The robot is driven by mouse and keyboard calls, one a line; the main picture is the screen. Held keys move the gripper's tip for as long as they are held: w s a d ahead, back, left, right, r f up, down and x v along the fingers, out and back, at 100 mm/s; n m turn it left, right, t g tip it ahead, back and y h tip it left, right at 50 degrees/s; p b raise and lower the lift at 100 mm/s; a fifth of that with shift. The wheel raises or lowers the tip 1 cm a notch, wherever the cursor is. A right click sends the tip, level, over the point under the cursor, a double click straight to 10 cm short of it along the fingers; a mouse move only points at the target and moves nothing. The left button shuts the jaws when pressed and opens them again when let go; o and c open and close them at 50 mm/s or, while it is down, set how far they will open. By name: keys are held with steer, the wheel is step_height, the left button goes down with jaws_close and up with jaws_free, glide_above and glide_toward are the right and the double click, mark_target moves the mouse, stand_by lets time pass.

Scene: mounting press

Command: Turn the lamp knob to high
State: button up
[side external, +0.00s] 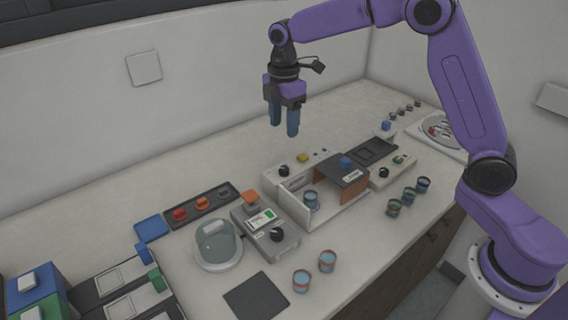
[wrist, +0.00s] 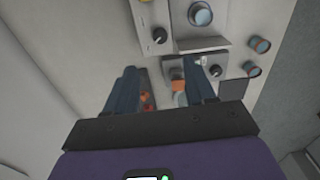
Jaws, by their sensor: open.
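My gripper (side external: 283,125) is open and empty, high above the counter, with its two blue fingers pointing down. It also shows in the wrist view (wrist: 165,72), touching nothing. Several black knobs are in view, and I cannot tell for sure which is the lamp knob. One knob (side external: 284,170) is on the white unit at the back; it shows in the wrist view too (wrist: 160,35). A second knob (side external: 277,235) is on the grey box with a screen, also in the wrist view (wrist: 215,71). A third knob (side external: 384,172) is on the panel at right. Knob settings are too small to read.
An open white bay (side external: 294,206) with a brown cover (side external: 342,183) holds a cup (side external: 312,200). Several loose cups (side external: 327,261) stand along the front. A clear dome (side external: 216,245) and a tray of red pieces (side external: 200,204) lie left. The air around my gripper is free.

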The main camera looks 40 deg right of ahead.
mark_target(284, 168)
step_height(284, 168, down, 13)
steer(key=shift+r, duration=0.1)
stand_by(0.3)
jaws_close()
